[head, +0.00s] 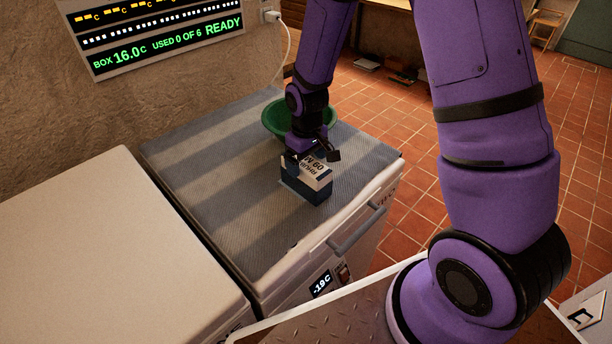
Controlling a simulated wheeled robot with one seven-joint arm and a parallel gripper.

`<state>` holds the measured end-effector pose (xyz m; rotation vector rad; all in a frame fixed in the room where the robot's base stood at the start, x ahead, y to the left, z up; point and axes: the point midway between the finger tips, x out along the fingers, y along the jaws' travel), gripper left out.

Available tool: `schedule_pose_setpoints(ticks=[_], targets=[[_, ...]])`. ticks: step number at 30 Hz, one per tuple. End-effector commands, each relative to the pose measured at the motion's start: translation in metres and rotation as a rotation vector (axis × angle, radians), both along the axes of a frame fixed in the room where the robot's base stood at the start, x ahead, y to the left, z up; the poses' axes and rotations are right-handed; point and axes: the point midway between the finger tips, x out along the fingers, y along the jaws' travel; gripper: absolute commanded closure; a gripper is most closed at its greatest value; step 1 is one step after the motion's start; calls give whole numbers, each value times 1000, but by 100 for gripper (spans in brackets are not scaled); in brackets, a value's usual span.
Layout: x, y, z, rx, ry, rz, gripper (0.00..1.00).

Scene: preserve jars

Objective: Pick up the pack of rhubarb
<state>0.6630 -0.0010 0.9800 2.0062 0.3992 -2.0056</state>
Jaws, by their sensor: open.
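A small box-shaped pack (309,190), dark blue below with a white printed top part, stands on the grey striped mat on the chest freezer. Its print is partly hidden and too small to read fully, so I cannot confirm that it says rhubarb. My gripper (313,155) is open, pointing down at the pack's top, with a dark finger on either side of its upper part. I cannot tell whether the fingers touch it.
A green bowl (273,121) stands just behind my gripper. The striped mat (215,180) is clear to the left. A lit display panel (160,40) hangs on the wall.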

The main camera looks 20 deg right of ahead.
Motion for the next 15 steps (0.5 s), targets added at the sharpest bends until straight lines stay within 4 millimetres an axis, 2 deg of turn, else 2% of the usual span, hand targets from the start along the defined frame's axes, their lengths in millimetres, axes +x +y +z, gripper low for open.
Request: schedule_pose_setpoints(ticks=[9, 15], targets=[[4, 0, -38, 0, 3, 0, 8], [5, 0, -45, 0, 1, 0, 8]])
